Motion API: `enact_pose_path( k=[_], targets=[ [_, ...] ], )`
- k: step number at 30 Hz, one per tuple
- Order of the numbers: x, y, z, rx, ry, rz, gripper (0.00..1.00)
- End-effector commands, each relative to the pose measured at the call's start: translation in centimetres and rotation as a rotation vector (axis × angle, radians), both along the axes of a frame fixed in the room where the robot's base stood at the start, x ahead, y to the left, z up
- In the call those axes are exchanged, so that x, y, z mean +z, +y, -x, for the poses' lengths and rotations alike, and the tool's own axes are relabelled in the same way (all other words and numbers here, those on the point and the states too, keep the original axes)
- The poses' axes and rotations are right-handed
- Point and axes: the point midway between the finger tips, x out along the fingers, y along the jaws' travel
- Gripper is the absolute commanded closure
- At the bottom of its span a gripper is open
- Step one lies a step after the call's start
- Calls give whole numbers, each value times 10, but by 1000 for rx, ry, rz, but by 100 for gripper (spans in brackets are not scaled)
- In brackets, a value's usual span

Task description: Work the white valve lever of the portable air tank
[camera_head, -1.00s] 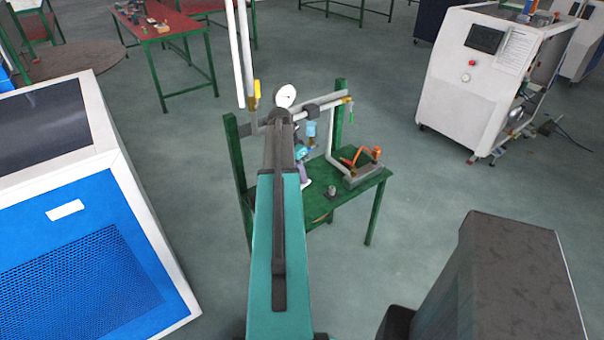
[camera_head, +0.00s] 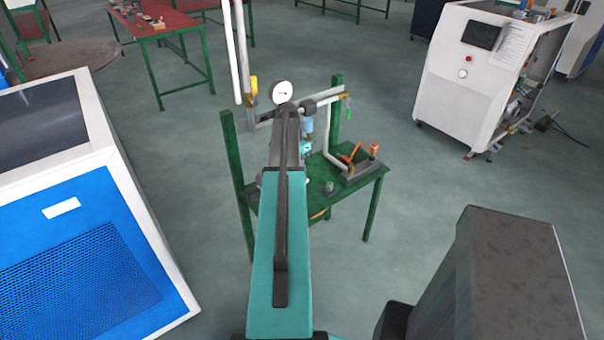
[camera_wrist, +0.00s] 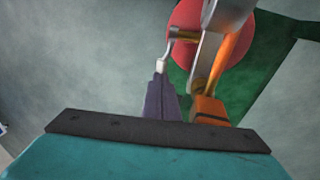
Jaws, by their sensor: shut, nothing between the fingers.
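In the wrist view, my gripper (camera_wrist: 184,98) extends from the teal housing, with a purple finger at left and an orange part at right. It is shut and holds nothing. A small white piece, which looks like the valve lever (camera_wrist: 161,67), shows just above the purple finger's tip; I cannot tell whether they touch. It joins a bent metal fitting in front of a red round body (camera_wrist: 190,50), probably the air tank. A silver cylinder and an orange strip are at upper right. In the head view, my arm hides the tank, lever and fingers.
A green bench (camera_head: 372,190) with posts, pipes and a round gauge (camera_head: 282,92) stands just beyond my arm. An orange-handled fitting (camera_head: 352,153) sits on it. A blue and white machine (camera_head: 75,270) is at left, a white cabinet (camera_head: 455,90) at right. Floor around the bench is open.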

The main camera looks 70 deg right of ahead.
Motion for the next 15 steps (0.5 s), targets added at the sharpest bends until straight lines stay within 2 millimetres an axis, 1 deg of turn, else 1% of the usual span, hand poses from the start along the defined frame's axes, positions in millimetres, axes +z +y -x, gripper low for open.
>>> enact_pose_path(
  k=[3,8,11,15],
  targets=[
    [-2,0,1,-1,2,0,100],
    [2,0,0,-1,3,1,100],
    [9,-1,-1,1,2,1,100],
    [22,-2,-3,2,1,1,100]
  ],
)
